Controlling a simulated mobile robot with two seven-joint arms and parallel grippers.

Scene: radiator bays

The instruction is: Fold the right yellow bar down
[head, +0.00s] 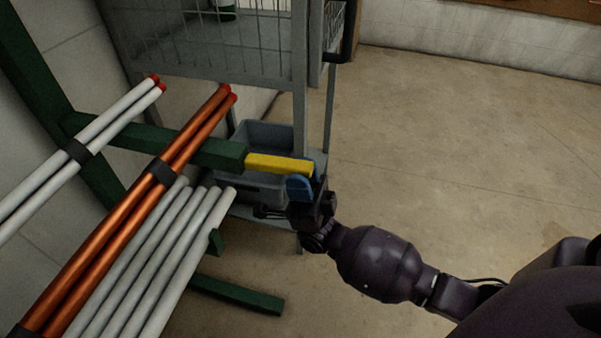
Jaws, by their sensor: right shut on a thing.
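The yellow bar (280,164) sticks out level from the end of a dark green rack arm (215,153). My right gripper (301,182) is at the bar's outer end, its blue fingers around that end. It is shut on the bar, and the fingers hide part of the bar's tip. My right arm comes in from the lower right. My left gripper is not in view.
Copper pipes (128,220) and white pipes (160,262) lie on the rack at left. A grey wire-sided cart (300,95) with a grey bin (262,137) stands just behind the bar. A low green foot (238,294) is on the floor. The floor at right (450,150) is clear.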

